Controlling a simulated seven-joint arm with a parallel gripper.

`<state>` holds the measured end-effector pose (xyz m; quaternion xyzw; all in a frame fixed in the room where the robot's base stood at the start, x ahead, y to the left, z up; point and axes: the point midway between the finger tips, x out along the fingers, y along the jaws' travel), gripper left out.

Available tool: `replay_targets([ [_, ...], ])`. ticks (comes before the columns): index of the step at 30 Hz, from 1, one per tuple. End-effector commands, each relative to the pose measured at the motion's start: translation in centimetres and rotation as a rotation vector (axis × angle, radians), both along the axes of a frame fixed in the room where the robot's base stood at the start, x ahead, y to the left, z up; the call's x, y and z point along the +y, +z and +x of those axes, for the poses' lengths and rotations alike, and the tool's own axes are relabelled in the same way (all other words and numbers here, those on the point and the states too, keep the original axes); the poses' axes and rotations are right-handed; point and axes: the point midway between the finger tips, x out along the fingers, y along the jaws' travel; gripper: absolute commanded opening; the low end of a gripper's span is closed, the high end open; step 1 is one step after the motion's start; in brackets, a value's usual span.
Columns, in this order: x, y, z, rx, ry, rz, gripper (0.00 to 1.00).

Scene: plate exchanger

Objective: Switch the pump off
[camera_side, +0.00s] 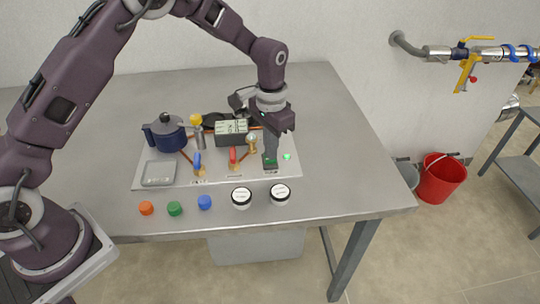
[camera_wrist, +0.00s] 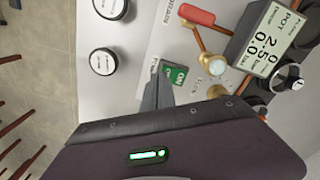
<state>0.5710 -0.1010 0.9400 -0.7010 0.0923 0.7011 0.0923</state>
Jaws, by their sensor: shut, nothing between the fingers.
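The pump switch, a small green rocker marked ON, sits on the light panel in the wrist view (camera_wrist: 178,76). My gripper (camera_wrist: 157,68) is shut and empty, with its fingertips right beside or over the left part of the switch. Contact cannot be told. In the side view my gripper (camera_side: 270,158) points down at the panel's right end, and its fingers hide most of the switch.
The panel carries a dark blue pot (camera_side: 167,133), a display box (camera_side: 231,132), a blue-handled valve (camera_side: 197,162), a red-handled valve (camera_side: 233,158) and a grey tray (camera_side: 159,173). Two white-lidded jars (camera_side: 241,198) (camera_side: 280,195) and coloured caps (camera_side: 175,208) stand in front. The table's right side is clear.

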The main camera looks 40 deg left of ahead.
Motion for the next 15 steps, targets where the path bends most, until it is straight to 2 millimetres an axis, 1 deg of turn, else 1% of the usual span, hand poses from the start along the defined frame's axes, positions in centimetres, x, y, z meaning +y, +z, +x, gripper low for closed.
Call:
replay_targets([
  [15, 0.01, -0.44, 0.01, 0.0, 0.0, 0.0, 0.0],
])
